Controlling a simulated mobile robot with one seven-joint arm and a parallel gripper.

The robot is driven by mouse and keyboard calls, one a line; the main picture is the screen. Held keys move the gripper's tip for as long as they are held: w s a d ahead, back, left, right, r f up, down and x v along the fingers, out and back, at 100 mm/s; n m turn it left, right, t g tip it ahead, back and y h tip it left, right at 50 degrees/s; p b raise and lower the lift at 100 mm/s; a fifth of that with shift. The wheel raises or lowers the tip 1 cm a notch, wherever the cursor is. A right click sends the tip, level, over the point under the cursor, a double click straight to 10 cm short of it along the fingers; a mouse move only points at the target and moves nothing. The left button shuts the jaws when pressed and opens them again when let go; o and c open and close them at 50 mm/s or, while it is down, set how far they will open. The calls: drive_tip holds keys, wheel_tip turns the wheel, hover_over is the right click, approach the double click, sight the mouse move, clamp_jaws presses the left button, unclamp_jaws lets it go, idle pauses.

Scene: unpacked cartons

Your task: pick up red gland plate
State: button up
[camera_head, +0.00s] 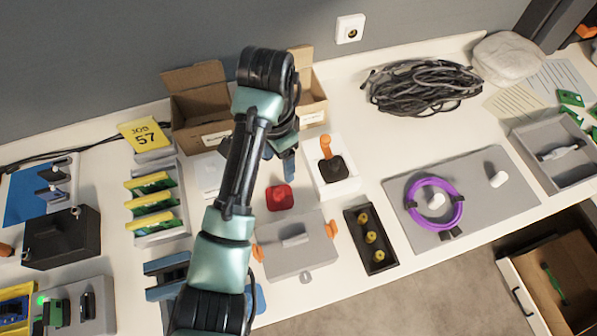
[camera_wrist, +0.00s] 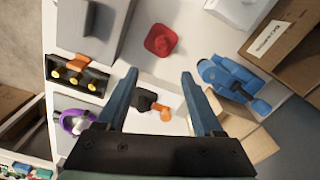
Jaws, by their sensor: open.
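The red gland plate (camera_head: 280,197) lies flat on the white bench, with a raised red part in its middle. In the wrist view the red gland plate (camera_wrist: 161,40) shows whole, beyond my fingertips. My gripper (camera_wrist: 159,74) is open with nothing between its blue fingers. In the head view my gripper (camera_head: 282,158) hangs above the bench, behind the plate and apart from it; my arm hides part of this area.
A black part with an orange lever (camera_head: 331,168) stands on a white base right of the plate. A grey block with orange tabs (camera_head: 297,247) lies in front. Open cartons (camera_head: 198,108) stand behind. A blue fixture (camera_wrist: 230,77) lies to the right in the wrist view.

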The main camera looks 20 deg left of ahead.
drive_tip(key=s+f, duration=0.1)
drive_tip(key=b, duration=0.7)
hover_over(278, 191)
drive_tip(key=f, duration=0.6)
drive_tip(key=shift+s+d+f, duration=0.2)
drive_tip(key=shift+s+f, duration=0.1)
drive_tip(key=shift+f, duration=0.1)
drive_tip(key=shift+w+a+f+b, duration=0.15)
drive_tip(key=shift+f+b, duration=0.35)
drive_tip(key=shift+f, duration=0.85)
drive_tip(key=shift+w+f+b, duration=0.2)
drive_tip(key=shift+f+b, duration=0.3)
drive_tip(key=shift+f, duration=0.85)
clamp_jaws()
